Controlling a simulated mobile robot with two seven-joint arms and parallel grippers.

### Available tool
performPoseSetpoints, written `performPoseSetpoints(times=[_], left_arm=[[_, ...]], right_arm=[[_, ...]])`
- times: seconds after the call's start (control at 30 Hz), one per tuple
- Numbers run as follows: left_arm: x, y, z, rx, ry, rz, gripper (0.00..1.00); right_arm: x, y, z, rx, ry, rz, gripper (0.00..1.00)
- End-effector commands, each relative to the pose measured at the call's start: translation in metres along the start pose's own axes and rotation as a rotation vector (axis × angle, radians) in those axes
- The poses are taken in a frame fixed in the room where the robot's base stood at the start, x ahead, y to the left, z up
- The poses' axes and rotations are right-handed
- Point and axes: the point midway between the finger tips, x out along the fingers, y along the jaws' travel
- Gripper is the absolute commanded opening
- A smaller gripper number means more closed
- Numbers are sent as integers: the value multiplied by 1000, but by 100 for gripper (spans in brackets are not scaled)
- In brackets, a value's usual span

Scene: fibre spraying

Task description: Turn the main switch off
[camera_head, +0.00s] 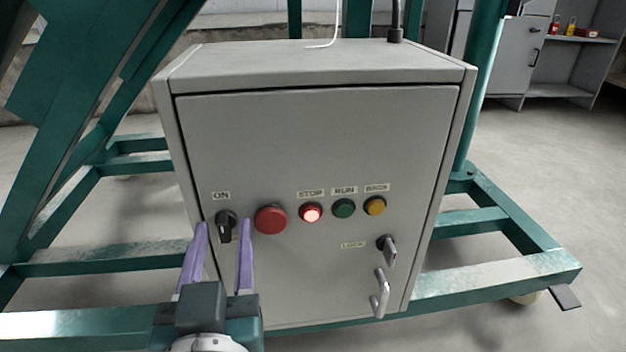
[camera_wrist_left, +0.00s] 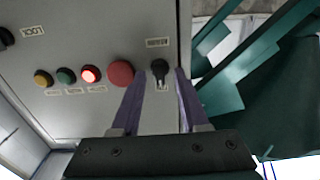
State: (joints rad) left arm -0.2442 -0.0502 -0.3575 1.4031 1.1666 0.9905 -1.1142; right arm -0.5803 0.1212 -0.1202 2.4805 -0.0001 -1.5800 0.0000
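The main switch (camera_head: 226,225) is a black rotary knob under an "ON" label on the left of the grey control box's door. Its handle looks roughly vertical. It also shows in the left wrist view (camera_wrist_left: 160,70), just beyond the fingertips. My left gripper (camera_head: 224,224) has two purple fingers, open, one on each side of the knob in the picture. The left wrist view shows the same gripper (camera_wrist_left: 159,72) with a gap between its fingers. I cannot tell whether either finger touches the knob. My right gripper is in neither view.
Right of the switch are a large red button (camera_head: 270,219), a lit red STOP button (camera_head: 310,213), a green button (camera_head: 344,208) and a yellow button (camera_head: 375,206). A lock key (camera_head: 388,250) and door handle (camera_head: 380,293) protrude lower right. Green frame beams (camera_head: 500,283) surround the box.

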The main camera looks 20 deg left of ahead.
Motion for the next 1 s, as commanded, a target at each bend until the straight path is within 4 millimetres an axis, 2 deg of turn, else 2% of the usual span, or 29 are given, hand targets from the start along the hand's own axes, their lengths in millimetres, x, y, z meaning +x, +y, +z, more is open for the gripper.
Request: performPoseSetpoints(times=[0.03,0.37,1.0], left_arm=[[0,0,0,0,0,0,38],[0,0,0,0,-1,0,1],[-1,0,0,-26,-2,0,0]], right_arm=[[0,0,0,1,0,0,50],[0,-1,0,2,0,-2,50],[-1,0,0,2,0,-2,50]])
